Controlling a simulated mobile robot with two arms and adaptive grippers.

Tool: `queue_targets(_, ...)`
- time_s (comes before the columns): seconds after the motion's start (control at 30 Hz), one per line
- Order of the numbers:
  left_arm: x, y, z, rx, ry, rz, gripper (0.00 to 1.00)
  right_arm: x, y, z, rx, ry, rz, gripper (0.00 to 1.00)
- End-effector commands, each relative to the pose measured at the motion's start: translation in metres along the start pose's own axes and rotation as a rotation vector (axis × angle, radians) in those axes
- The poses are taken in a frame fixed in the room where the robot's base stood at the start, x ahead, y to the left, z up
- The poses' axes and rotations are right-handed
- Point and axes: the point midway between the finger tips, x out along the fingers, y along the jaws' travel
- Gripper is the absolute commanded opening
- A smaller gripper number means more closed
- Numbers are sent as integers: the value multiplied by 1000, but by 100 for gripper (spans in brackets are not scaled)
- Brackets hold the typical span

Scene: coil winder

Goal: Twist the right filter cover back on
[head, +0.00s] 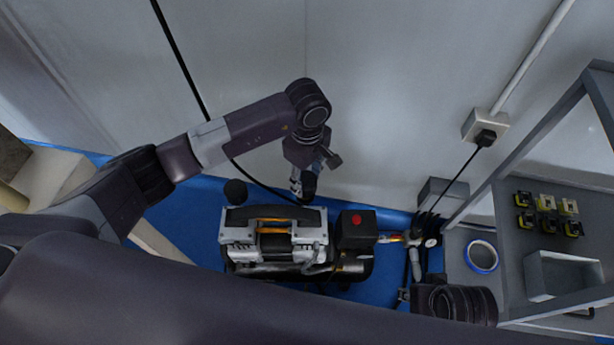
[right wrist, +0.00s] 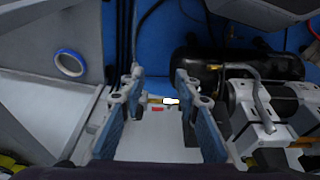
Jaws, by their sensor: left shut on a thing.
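A compressor (head: 272,243) with a silver and black motor stands on the blue floor near the wall. My left gripper (head: 304,188) reaches down at the back right corner of the motor. It is shut on the right filter cover (head: 309,183), a small black piece mostly hidden by the fingers. I cannot tell whether the cover touches its seat. The left filter cover (head: 235,191), round and black, sits at the motor's back left. My right gripper (right wrist: 158,95) is open, its blue-padded fingers apart, to the right of the compressor.
A black box with a red button (head: 356,220) is on the compressor's right. A grey shelf (head: 508,218) with a blue tape roll (head: 481,256) and several small coils stands at right. A wall socket (head: 485,127) holds a plug with a black cable.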

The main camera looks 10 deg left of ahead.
Motion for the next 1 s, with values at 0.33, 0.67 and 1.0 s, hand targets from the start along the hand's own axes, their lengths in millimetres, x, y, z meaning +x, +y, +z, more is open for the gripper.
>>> queue_targets(0.33,8,0,0,-1,0,1,21,-20,1,-5,-2,17,3,30)
queue_targets(0.67,15,0,0,-1,1,1,21,-40,1,-4,1,25,3,30)
queue_targets(1.0,28,0,-1,-2,1,1,21,-50,1,-1,3,38,2,30)
